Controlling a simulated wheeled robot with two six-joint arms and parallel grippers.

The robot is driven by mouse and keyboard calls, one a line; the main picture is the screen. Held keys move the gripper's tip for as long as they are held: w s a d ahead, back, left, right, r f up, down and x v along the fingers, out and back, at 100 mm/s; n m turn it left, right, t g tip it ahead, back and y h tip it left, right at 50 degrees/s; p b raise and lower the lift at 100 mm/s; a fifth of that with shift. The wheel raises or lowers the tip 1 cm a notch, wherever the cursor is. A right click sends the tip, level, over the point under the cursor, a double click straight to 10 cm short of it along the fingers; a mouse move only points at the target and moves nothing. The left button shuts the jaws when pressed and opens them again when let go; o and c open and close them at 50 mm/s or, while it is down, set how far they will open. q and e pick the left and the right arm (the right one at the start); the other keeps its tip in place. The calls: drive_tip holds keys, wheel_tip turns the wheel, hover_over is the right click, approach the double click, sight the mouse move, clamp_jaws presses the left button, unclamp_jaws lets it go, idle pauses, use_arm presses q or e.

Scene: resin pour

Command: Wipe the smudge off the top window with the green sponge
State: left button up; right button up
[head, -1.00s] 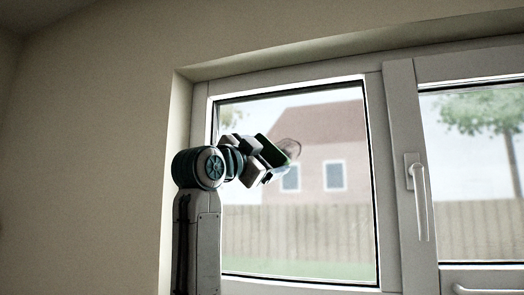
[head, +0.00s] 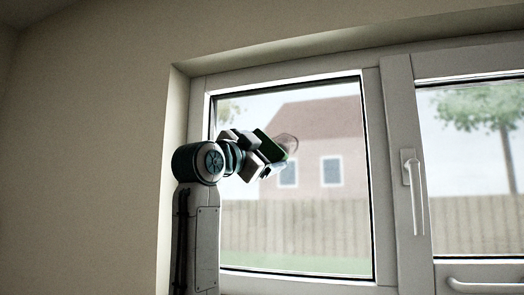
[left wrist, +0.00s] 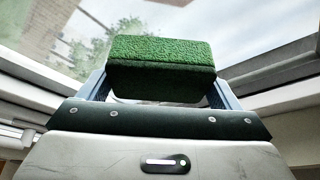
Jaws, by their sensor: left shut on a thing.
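My left gripper (head: 269,160) is raised in front of the top window (head: 235,180) and is shut on the green sponge (head: 271,146). In the left wrist view the sponge (left wrist: 160,50) sits across between the blue fingers, with its green face showing. A faint greyish ring-shaped smudge (head: 289,140) shows on the glass, just right of and slightly above the sponge. The sponge overlaps the smudge's lower left side in the picture. I cannot tell whether the sponge touches the glass. My right gripper is not in view.
The white window frame (head: 374,180) borders the pane. A handle (head: 415,190) stands out on the post to the right, beside a second pane (head: 460,190). Another handle (head: 485,286) is at the lower right. Bare wall (head: 80,150) fills the left.

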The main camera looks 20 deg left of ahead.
sight(281, 150)
use_arm(q)
drive_tip(key=shift+w, duration=0.55)
drive_tip(key=shift+s+d, duration=0.15)
drive_tip(key=shift+d, duration=2.2)
